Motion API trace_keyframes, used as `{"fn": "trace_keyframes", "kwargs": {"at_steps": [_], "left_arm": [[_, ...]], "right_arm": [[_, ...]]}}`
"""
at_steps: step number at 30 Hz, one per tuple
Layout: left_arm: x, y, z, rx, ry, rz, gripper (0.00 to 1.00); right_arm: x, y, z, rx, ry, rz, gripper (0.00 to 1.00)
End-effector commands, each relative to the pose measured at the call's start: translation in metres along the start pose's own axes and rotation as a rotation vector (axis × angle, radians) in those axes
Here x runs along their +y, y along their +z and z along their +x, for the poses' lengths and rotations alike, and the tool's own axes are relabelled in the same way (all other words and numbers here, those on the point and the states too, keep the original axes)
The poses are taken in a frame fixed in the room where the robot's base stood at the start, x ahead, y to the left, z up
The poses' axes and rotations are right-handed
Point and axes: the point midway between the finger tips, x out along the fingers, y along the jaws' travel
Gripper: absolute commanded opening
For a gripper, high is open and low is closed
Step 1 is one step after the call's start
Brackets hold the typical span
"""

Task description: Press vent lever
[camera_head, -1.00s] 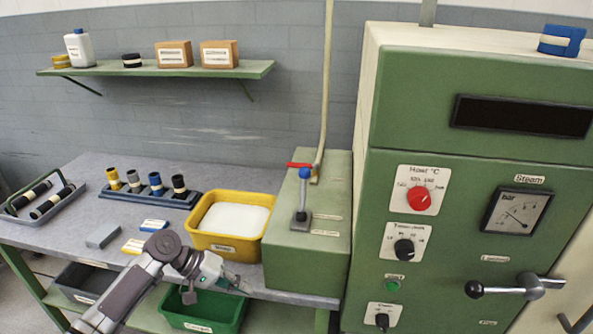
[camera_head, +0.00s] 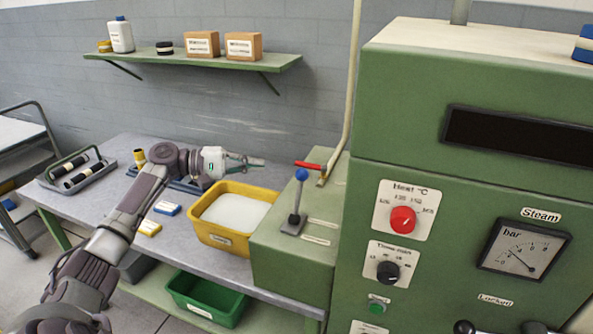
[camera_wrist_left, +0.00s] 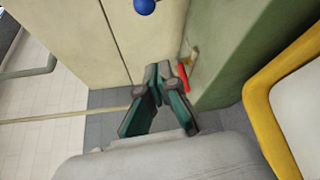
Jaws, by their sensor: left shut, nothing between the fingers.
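A lever with a blue ball knob (camera_head: 302,175) stands roughly upright on a grey plate on top of the green box (camera_head: 280,262). Its knob also shows at the top edge of the left wrist view (camera_wrist_left: 145,5). A red handle (camera_head: 307,166) sits at the foot of the pale pipe just behind, and shows beside my fingers in the left wrist view (camera_wrist_left: 184,78). The lever labels are too small to read. My left gripper (camera_head: 260,162) is shut and empty, raised above the bench, pointing right, left of the red handle and apart from both. My right gripper is not in view.
A yellow bin (camera_head: 268,192) of white material stands against the green box's left side. The tall green machine (camera_head: 400,110) rises at the right. A wall shelf (camera_head: 185,63) holds boxes and bottles. A green bin (camera_head: 208,308) sits below the bench.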

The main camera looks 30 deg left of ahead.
Motion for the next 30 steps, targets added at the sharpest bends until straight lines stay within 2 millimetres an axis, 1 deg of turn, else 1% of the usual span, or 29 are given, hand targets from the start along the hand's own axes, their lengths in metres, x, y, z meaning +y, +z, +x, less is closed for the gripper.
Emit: {"fn": "trace_keyframes", "kwargs": {"at_steps": [1, 3, 5, 8, 13, 16, 21, 24, 30], "left_arm": [[0.0, 0.0, 0.001, -0.001, 0.0, 0.0, 0.0], [0.001, 0.001, 0.003, -0.001, 0.0, 0.0, 0.0], [0.001, 0.001, 0.008, -0.002, 0.0, 0.0, 0.0], [0.003, 0.002, 0.021, -0.003, 0.0, 0.001, 0.0], [0.004, 0.002, 0.055, -0.005, 0.001, -0.001, 0.0], [0.004, 0.002, 0.073, -0.004, 0.0, 0.001, 0.0], [0.003, 0.002, 0.102, -0.003, 0.0, 0.0, 0.0], [0.002, 0.013, 0.096, -0.002, -0.006, 0.001, 0.0], [0.001, 0.031, 0.09, -0.002, -0.004, 0.0, 0.0]], "right_arm": [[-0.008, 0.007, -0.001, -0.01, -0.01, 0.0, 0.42], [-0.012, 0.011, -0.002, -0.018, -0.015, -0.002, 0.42], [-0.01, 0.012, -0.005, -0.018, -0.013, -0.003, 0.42], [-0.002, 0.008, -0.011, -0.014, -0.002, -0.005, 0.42], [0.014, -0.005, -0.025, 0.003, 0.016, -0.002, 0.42], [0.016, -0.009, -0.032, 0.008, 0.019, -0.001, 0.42], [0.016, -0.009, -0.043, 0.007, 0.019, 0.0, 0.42], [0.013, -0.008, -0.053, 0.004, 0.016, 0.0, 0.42], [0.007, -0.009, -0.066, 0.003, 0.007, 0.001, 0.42]]}}
